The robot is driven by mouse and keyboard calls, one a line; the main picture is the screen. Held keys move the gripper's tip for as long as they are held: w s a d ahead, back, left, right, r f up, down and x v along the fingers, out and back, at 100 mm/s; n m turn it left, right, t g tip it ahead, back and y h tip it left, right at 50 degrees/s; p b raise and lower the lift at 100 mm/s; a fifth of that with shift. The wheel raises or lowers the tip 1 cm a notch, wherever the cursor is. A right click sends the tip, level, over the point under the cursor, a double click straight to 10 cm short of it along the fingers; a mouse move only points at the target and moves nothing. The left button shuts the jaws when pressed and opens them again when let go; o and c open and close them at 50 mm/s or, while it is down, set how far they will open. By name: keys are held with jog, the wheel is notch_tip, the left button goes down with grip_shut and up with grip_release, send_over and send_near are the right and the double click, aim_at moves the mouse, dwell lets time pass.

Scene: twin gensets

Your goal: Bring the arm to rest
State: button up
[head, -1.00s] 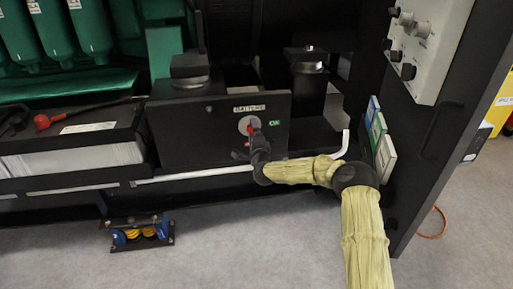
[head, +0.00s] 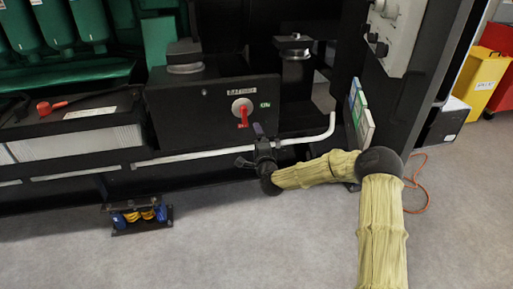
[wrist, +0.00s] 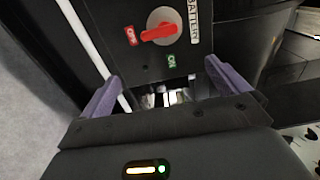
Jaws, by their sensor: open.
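My gripper (head: 258,131) is in front of and a little below the black battery switch box (head: 195,108), at the end of my yellow-sleeved arm. In the wrist view its two purple fingers (wrist: 161,88) stand wide apart with nothing between them. The red switch handle (head: 243,112) sits on a pale round plate on the box front, clear of the fingers. In the wrist view the red handle (wrist: 159,33) lies beyond the fingertips, between a red OFF label and a green ON label, with a BATTERY plate beside it.
A white pipe (head: 310,138) runs along the frame just behind my gripper. A black panel with a grey control box (head: 393,35) stands at right. A battery (head: 75,125) is at left, and a small blue-and-yellow unit (head: 139,214) sits on the floor. The grey floor in front is open.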

jog(key=s+a+n+g+y, duration=0.2)
jog(key=s+n+g, duration=0.2)
jog(key=s+n, duration=0.25)
jog(key=s+d+r+n+g+h, duration=0.1)
jog(key=s+d+n+g+h, duration=0.25)
jog(key=s+d, duration=0.6)
jog(key=s+d+n+g+h+p, duration=0.15)
jog(key=s+d+g, duration=0.4)
jog(key=s, duration=0.75)
jog(key=s+d+r+n+g+h, duration=0.1)
jog(key=s+d+n+g+h, duration=0.15)
jog(key=s+d, duration=0.75)
notch_tip(320, 180, up, 38)
jog(key=p, duration=3.7)
jog(key=shift+s+a+n+t+p, duration=0.3)
jog(key=shift+s+a+t+p, duration=0.05)
jog(key=shift+t+p, duration=0.1)
